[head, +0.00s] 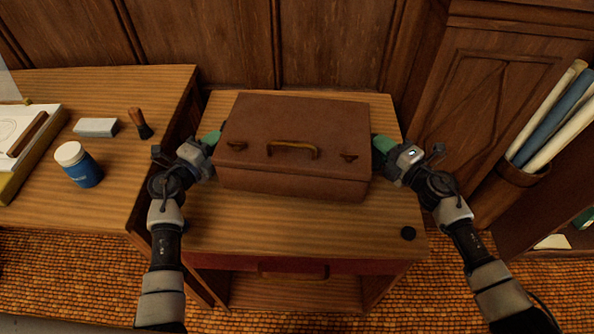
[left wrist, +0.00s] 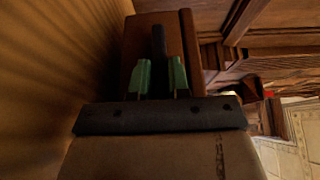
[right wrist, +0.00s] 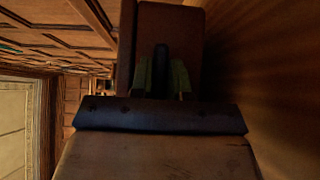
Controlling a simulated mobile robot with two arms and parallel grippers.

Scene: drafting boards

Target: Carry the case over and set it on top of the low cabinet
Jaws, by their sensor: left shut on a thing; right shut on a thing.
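The brown case (head: 295,128) lies flat, with its tan handle towards me, over the top of the low cabinet (head: 300,230). I cannot tell for sure whether its underside touches the top. My left gripper (head: 211,138) is at its left end and my right gripper (head: 382,145) at its right end. In the left wrist view, the green fingers (left wrist: 160,76) are shut on a dark strap on the case's end (left wrist: 138,45). In the right wrist view, the fingers (right wrist: 162,76) close on a similar dark strap on the case (right wrist: 187,40).
A desk (head: 110,185) at the left holds a blue jar (head: 78,166), a white block (head: 96,127) and a brush (head: 140,123). Rolled papers (head: 550,115) stand in a holder at the right. Wood panelling is behind.

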